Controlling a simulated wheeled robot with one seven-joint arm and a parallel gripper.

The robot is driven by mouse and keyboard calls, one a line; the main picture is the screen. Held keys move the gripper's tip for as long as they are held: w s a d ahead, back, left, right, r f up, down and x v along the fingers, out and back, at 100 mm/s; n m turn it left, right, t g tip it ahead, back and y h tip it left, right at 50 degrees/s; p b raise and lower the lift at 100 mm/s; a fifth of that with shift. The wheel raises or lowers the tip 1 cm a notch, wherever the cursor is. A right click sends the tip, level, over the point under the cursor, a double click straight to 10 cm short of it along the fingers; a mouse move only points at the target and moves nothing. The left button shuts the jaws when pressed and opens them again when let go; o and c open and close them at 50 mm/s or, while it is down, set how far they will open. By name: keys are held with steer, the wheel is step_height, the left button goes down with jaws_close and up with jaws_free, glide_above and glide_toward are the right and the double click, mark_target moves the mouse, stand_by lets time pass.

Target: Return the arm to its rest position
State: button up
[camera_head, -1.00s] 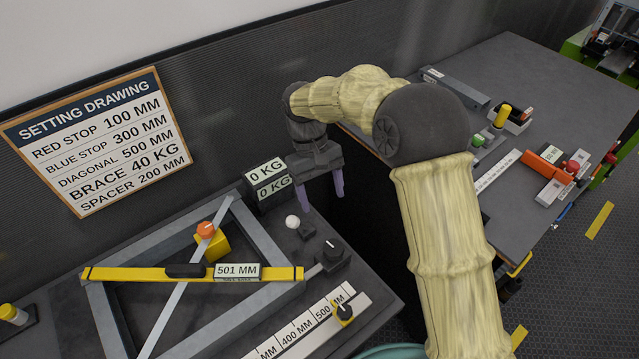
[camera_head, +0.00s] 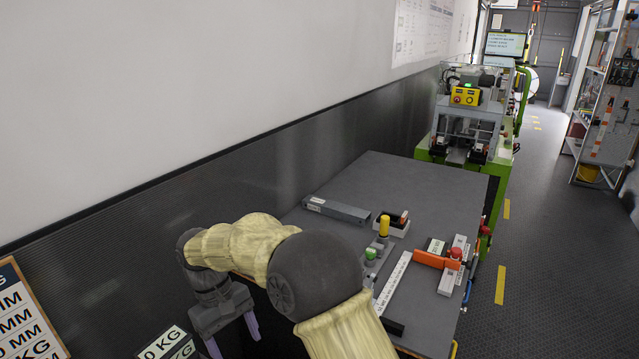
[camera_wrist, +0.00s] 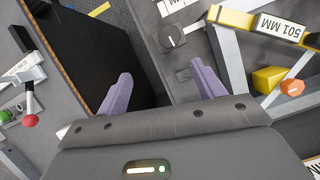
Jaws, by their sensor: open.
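My gripper (camera_head: 233,343) is at the bottom left of the head view, on the end of my bent arm in its pale yellow sleeve. Its two purple fingers point down, stand apart and hold nothing. In the wrist view the gripper (camera_wrist: 163,88) is also open, with a dark gap and the edge of a grey bench between its fingers. A yellow bar with a 501 MM label (camera_wrist: 277,26) lies on that bench at the upper right, away from the fingers.
A grey worktable (camera_head: 345,185) with a grey bar (camera_head: 337,210), a white scale (camera_head: 393,283) and an orange block (camera_head: 436,261) stands right of my arm. A green-based machine (camera_head: 470,115) is behind it. The aisle floor (camera_head: 530,220) at right is clear.

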steer(key=w+d+m+t+y, duration=0.2)
steer(key=d+m, duration=0.2)
steer(key=d, duration=1.3)
steer(key=s+d+m+t, duration=0.1)
steer(key=s+d+m, duration=0.2)
steer(key=d, duration=0.6)
steer(key=s+d+m+t+y, duration=0.1)
steer(key=s+d+m+t, duration=0.1)
steer(key=s+d, duration=0.4)
steer(key=d+m, duration=0.1)
steer(key=d, duration=0.1)
steer(key=shift+s+d+f, duration=0.15)
steer(key=shift+d+f, duration=0.2)
